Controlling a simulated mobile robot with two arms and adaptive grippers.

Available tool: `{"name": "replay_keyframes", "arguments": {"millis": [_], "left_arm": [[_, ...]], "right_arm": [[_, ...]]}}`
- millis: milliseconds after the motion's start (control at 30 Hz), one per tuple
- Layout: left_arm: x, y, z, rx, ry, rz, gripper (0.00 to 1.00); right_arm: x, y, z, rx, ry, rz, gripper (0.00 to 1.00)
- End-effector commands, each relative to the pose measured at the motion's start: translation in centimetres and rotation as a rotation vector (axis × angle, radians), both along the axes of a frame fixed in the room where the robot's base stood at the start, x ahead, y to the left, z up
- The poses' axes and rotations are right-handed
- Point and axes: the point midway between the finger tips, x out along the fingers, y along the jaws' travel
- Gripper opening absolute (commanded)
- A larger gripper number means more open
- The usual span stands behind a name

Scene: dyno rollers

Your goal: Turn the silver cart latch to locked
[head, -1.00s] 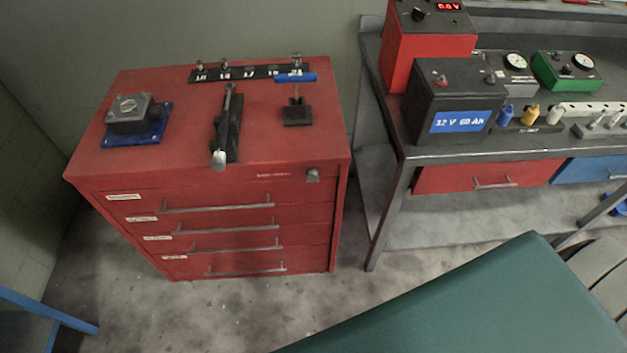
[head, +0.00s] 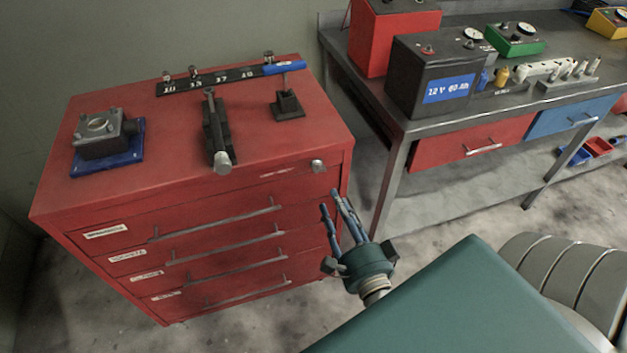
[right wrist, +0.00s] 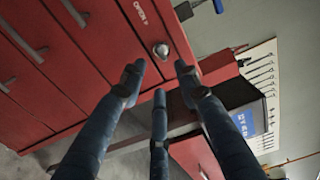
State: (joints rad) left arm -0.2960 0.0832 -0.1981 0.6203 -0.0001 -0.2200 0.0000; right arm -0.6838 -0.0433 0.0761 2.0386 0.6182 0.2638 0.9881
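The silver latch (head: 318,166) is a small knob at the upper right of the red cart's (head: 258,150) front. In the right wrist view the latch (right wrist: 161,50) shows just beyond the fingertips, beside the lettering "OPEN" (right wrist: 140,12). My right gripper (head: 336,198) has blue fingers and is just below and right of the latch, near the cart's front right edge. In the right wrist view its fingers (right wrist: 158,80) are spread apart with nothing between them. They look apart from the latch. My left gripper is not in view.
A metal bench (head: 400,125) stands right of the cart, carrying a black 12 V battery (head: 435,75) and a red box (head: 392,38). The cart top holds a blue-based block (head: 105,140) and a black lever tool (head: 216,135). Cart drawer handles (head: 225,222) stick out.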

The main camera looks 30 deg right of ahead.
Motion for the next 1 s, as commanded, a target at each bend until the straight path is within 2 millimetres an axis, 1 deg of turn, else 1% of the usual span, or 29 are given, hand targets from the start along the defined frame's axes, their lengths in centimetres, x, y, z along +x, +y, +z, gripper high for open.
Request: {"name": "replay_keyframes", "arguments": {"millis": [100,233,400,533,700,1000], "left_arm": [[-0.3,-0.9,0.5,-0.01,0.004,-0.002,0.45],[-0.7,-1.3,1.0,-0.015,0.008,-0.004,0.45],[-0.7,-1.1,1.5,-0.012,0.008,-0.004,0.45],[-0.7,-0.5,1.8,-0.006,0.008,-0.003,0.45],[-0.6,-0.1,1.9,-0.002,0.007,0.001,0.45],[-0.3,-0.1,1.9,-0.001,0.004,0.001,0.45]], "right_arm": [[1.5,-0.4,0.3,-0.001,-0.003,-0.001,0.32],[3.9,-0.9,0.4,-0.002,-0.003,0.0,0.32],[7.1,-1.6,0.3,-0.003,-0.001,0.001,0.32],[8.8,-2.1,0.1,-0.005,0.001,0.001,0.32],[10.0,-2.4,0.0,-0.004,0.003,0.001,0.32],[10.2,-2.4,0.0,-0.004,0.003,0.001,0.32]]}}
